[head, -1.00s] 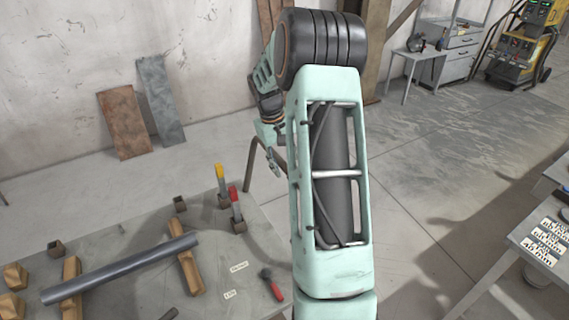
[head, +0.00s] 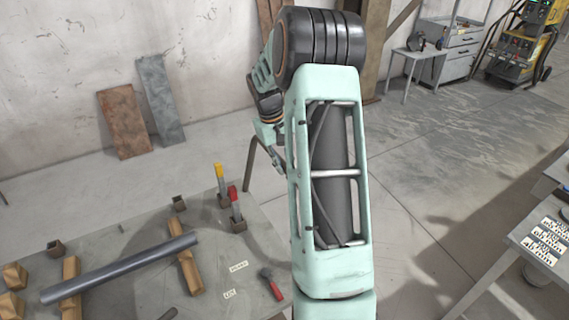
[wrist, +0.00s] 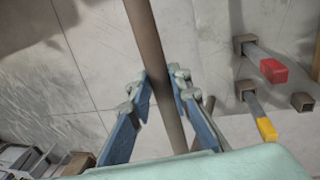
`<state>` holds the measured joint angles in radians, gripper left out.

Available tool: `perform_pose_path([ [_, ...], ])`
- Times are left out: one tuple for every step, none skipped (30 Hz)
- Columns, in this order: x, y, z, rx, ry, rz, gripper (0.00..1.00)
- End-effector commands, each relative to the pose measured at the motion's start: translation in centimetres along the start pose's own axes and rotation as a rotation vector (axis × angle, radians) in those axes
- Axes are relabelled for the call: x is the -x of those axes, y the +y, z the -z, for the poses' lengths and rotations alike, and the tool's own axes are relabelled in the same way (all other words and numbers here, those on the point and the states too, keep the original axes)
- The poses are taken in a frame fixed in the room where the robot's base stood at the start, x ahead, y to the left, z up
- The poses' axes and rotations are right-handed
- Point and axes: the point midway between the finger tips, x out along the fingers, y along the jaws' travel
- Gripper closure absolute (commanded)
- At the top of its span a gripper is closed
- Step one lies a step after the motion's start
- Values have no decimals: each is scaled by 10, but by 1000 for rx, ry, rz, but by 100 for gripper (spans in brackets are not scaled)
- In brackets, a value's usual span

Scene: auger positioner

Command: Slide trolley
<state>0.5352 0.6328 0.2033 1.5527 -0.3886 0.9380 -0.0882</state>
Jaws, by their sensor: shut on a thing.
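My gripper (head: 277,160) is at the far edge of the work table, left of my forearm in the head view. In the wrist view my gripper (wrist: 160,82) has its blue-grey fingers on both sides of a brown round bar (wrist: 149,35), closed on it. The bar looks like the curved brown handle (head: 248,168) rising beside the table's far right corner in the head view. The grey table top (head: 150,222) may be the trolley's top; its wheels or legs are hidden. My forearm covers part of the handle.
A grey pipe (head: 120,269) lies across wooden blocks (head: 190,270) on the table top. Yellow-handled (head: 220,172) and red-handled (head: 234,196) tools stand in holders. Two metal sheets (head: 124,122) lean on the wall. Another table (head: 540,238) is at right; the floor between is clear.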

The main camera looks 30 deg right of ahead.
Motion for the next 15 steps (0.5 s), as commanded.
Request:
perform_pose_path([
  [1,-9,0,3,-1,6,100],
  [1,-12,0,4,-1,7,100],
  [2,-17,1,6,-1,7,100],
  [3,-21,1,6,-1,8,100],
  [4,-25,1,6,0,9,100],
  [5,-32,1,7,0,10,100],
  [6,-38,1,8,0,11,100],
  [6,-43,1,9,-1,11,100],
  [8,-51,1,11,-2,12,100],
  [9,-57,1,11,-2,12,100],
  [10,-62,1,11,-1,12,100],
  [12,-70,0,12,-2,13,100],
  [13,-76,0,11,-3,13,100],
  [14,-81,0,12,-3,12,100],
  [15,-88,0,13,-3,12,100],
])
